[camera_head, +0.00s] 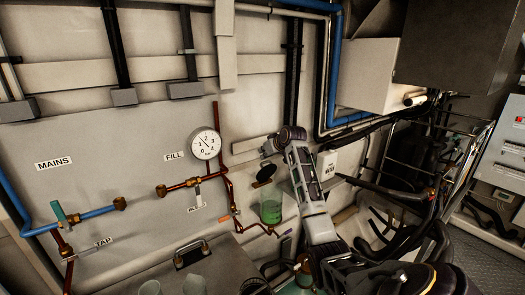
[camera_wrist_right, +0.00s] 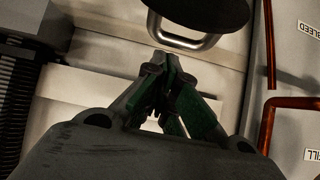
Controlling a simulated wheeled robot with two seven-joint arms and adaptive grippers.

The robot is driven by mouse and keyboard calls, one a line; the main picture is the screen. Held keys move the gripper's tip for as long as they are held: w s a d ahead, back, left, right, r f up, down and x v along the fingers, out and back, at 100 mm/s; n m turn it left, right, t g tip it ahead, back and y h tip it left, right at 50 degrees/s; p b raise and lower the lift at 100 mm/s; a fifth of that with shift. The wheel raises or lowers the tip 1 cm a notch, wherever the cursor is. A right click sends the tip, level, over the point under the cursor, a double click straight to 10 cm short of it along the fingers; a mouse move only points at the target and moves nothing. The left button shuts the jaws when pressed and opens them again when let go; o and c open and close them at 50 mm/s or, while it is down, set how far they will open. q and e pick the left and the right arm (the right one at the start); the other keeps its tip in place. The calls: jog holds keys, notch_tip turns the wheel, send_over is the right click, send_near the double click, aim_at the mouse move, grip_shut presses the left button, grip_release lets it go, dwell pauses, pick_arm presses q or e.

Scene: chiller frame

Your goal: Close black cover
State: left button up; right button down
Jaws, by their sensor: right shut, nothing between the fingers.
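The black cover (camera_head: 265,174) is a small dark disc that stands tilted up beside the mouth of a clear cup of green liquid (camera_head: 271,208). In the right wrist view a dark rounded disc (camera_wrist_right: 195,8), apparently the cover, is cut off by the top edge. A metal loop (camera_wrist_right: 182,38) shows below it. My right gripper (camera_head: 268,147) is shut and empty, just above the cover in the head view. Its fingertips (camera_wrist_right: 163,68) meet close to the loop in the right wrist view. I cannot tell whether they touch it. My left gripper is not in view.
A round gauge (camera_head: 206,144) and copper pipes (camera_head: 183,187) are on the wall panel to the left. A grey case with a handle (camera_head: 190,253) stands at the lower left. Dark hoses and cables (camera_head: 395,190) crowd the right side.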

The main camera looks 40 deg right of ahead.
jog(key=shift+s+f, duration=0.15)
jog(key=shift+s, duration=0.1)
jog(key=shift+f, duration=0.1)
dwell(0.6)
jog(key=shift+s+t+b, duration=0.2)
jog(key=shift+t+b, duration=0.2)
jog(key=shift+b, duration=0.4)
jog(key=shift+s+a+t+b, duration=0.15)
jog(key=shift+t+b, duration=0.15)
jog(key=shift+b, duration=0.35)
